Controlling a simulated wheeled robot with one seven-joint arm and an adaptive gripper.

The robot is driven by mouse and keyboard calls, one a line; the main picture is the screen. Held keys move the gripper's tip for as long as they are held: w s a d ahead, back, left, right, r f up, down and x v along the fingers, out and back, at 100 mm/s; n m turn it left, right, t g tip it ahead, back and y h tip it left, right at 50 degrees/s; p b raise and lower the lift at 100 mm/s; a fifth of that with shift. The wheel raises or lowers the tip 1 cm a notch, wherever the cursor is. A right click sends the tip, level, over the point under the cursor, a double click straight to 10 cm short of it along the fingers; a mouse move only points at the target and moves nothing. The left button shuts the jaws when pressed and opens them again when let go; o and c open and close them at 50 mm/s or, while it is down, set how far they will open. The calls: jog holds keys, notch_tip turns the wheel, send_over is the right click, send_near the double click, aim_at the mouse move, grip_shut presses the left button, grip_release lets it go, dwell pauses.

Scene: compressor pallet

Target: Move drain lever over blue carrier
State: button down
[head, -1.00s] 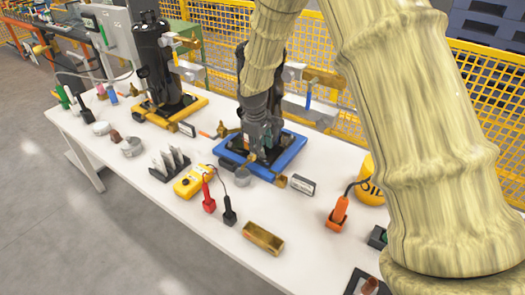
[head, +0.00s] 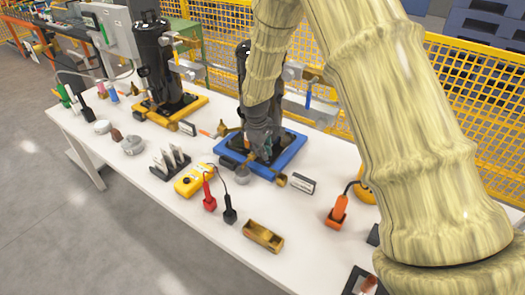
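The blue carrier (head: 287,161) is a flat blue frame on the white table, under a dark upright compressor unit mostly hidden by my arm. My gripper (head: 264,152) is dark grey and points down over the carrier's middle. Its fingertips blend with the dark parts behind, so I cannot tell whether it is open or holds anything. A small orange handle (head: 205,133) lies beside the carrier's left corner, near a brass fitting (head: 222,128). I cannot tell whether it is the drain lever. A blue handle (head: 308,96) hangs from the pipework behind.
A yellow carrier (head: 140,112) with another compressor stands left. In front lie a slotted rack (head: 170,164), a yellow meter (head: 193,182) with red and black probes, and a brass tray (head: 263,236). An orange tool (head: 338,212) stands right. Yellow mesh fencing (head: 470,90) runs behind.

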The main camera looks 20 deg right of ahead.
jog(key=shift+s+a+f+m, duration=0.1)
jog(key=shift+a+m, duration=0.05)
jog(key=shift+m, duration=0.15)
jog(key=shift+s+a+m+g+p, duration=0.1)
jog(key=shift+a+m+g+p, duration=0.15)
jog(key=shift+a+m, duration=0.65)
jog(key=shift+s+a+m+g+p, duration=0.2)
jog(key=shift+m+p, duration=0.1)
jog(key=shift+m, duration=1.2)
jog(key=shift+s+a+m+g+p, duration=0.1)
jog(key=shift+a+m+g+p, duration=0.15)
jog(key=shift+a+m, duration=0.65)
jog(key=shift+d+m, duration=0.3)
jog(key=shift+m, duration=0.1)
jog(key=shift+f, duration=0.1)
jog(key=c, duration=1.5)
grip_release()
jog(key=shift+w, duration=0.1)
notch_tip(320, 180, up, 12)
jog(key=a, duration=0.2)
